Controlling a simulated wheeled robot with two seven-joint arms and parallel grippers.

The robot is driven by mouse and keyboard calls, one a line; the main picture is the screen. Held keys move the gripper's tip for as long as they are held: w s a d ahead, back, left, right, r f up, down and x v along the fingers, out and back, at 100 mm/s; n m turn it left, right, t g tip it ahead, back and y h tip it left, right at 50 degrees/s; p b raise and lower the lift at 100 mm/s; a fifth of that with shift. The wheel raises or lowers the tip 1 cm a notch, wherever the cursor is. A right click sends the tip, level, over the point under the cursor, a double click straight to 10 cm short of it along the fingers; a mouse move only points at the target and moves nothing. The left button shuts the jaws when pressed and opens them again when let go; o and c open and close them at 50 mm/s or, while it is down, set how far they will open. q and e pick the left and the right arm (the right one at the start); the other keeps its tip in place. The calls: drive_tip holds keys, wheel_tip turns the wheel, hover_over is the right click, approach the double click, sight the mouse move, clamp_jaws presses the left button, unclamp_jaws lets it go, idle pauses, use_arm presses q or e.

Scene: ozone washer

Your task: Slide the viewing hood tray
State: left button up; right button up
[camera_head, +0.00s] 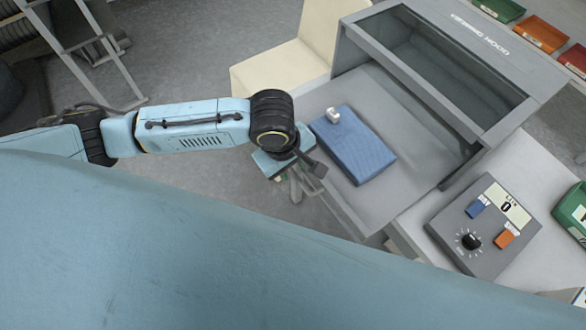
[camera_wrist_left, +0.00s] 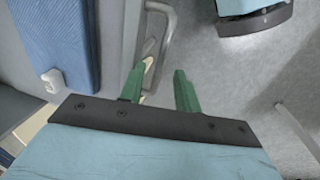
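The grey tray (camera_head: 385,205) extends out from under the hood (camera_head: 440,65), which has a dark glass window. A blue ribbed pad (camera_head: 352,145) lies on the tray, with a small white block (camera_head: 333,116) at its far end. My left gripper (camera_head: 288,178) is at the tray's left front edge, its fingers mostly hidden in the head view. In the left wrist view the two green fingers (camera_wrist_left: 160,72) are apart. A grey bar handle (camera_wrist_left: 166,40) runs just beyond them, near the left finger; contact cannot be told. The blue pad (camera_wrist_left: 55,40) shows at left.
A grey control box (camera_head: 480,225) with a dial and blue and orange buttons stands right of the tray. Green and orange bins (camera_head: 540,33) are at the upper right. A cream cabinet (camera_head: 290,65) stands behind the arm.

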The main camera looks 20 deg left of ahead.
use_arm(q)
drive_tip(key=shift+w+d+f, duration=0.1)
drive_tip(key=shift+w+f, duration=0.05)
drive_tip(key=shift+f, duration=0.65)
drive_tip(key=shift+c, duration=0.4)
clamp_jaws()
